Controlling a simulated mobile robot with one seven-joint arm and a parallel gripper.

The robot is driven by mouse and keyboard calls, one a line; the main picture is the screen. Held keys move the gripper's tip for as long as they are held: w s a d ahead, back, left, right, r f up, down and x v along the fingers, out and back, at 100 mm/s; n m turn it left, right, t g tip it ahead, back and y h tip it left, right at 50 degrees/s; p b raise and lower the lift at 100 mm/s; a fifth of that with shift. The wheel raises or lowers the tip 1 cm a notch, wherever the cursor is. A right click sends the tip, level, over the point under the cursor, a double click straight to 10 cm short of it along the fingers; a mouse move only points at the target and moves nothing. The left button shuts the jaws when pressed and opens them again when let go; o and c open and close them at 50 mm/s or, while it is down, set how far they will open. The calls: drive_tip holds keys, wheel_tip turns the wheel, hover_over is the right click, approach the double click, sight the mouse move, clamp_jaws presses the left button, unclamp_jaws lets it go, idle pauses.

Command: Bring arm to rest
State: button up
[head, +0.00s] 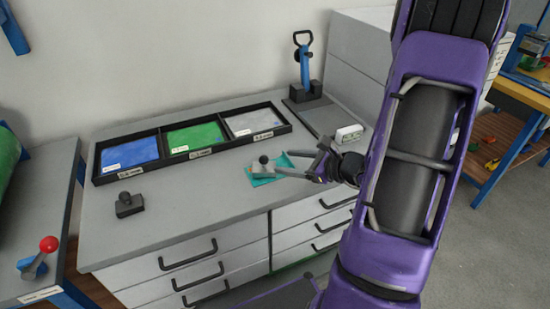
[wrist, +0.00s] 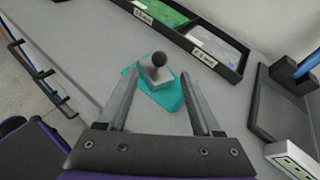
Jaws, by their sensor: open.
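My gripper (head: 305,172) is at the end of my purple arm, above the right part of the grey worktop. In the wrist view my gripper (wrist: 160,105) is open, with its two fingers apart and nothing held between them. A grey block with a dark round knob (head: 263,163) stands on a teal sheet (head: 285,160) on the worktop, just beyond the fingertips. The wrist view shows the knobbed block (wrist: 158,68) on the teal sheet (wrist: 172,99), seen between the fingers and apart from them.
A black three-part tray (head: 180,171) holds blue, green and whitish sheets at the back. A dark knobbed block (head: 129,205) stands at left. A blue-handled press (head: 304,70) and a white box (head: 349,134) are at right. The worktop's front middle is clear.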

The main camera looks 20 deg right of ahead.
drive_tip(key=shift+v, duration=1.15)
